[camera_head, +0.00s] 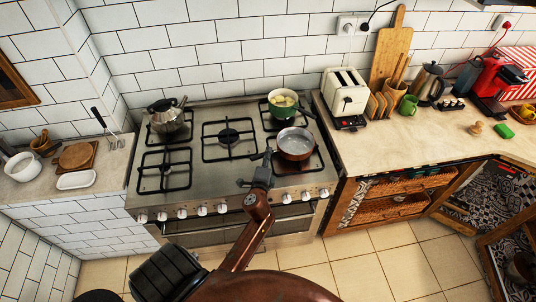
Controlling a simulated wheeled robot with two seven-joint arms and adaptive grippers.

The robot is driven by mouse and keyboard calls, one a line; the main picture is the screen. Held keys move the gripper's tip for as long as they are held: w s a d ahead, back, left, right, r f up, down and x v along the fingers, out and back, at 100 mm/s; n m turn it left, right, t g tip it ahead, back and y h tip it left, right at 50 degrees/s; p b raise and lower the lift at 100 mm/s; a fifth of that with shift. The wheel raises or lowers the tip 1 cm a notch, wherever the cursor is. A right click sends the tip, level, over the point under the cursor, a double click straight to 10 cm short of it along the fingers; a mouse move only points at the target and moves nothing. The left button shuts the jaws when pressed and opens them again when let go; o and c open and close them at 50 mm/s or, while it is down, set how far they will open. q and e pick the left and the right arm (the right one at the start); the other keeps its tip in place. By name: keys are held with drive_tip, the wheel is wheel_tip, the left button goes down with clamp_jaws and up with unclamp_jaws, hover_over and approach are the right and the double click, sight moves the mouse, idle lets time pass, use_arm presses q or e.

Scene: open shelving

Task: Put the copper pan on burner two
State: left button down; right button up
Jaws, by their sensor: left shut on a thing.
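The copper pan (296,145) is at the front right of the stove, over the front right burner (308,166), which it partly hides. I cannot tell whether its base touches the grate. The pan is upright and looks empty. Its handle points left, toward my left gripper (264,163), which is shut on it. My left arm reaches in from the bottom over the stove's front edge. The stove top (210,178) also has a bare centre burner (228,137) and a bare front left burner (164,171). My right gripper is out of view.
A green pot (283,112) with food stands on the back right burner, close behind the pan. A metal kettle (167,117) stands at the back left. A toaster (345,93) is on the right counter. Control knobs (203,210) line the stove front.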

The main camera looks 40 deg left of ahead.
use_arm(q)
drive_tip(key=c, duration=2)
unclamp_jaws()
drive_tip(key=shift+o, duration=0.5)
drive_tip(key=shift+f, duration=0.1)
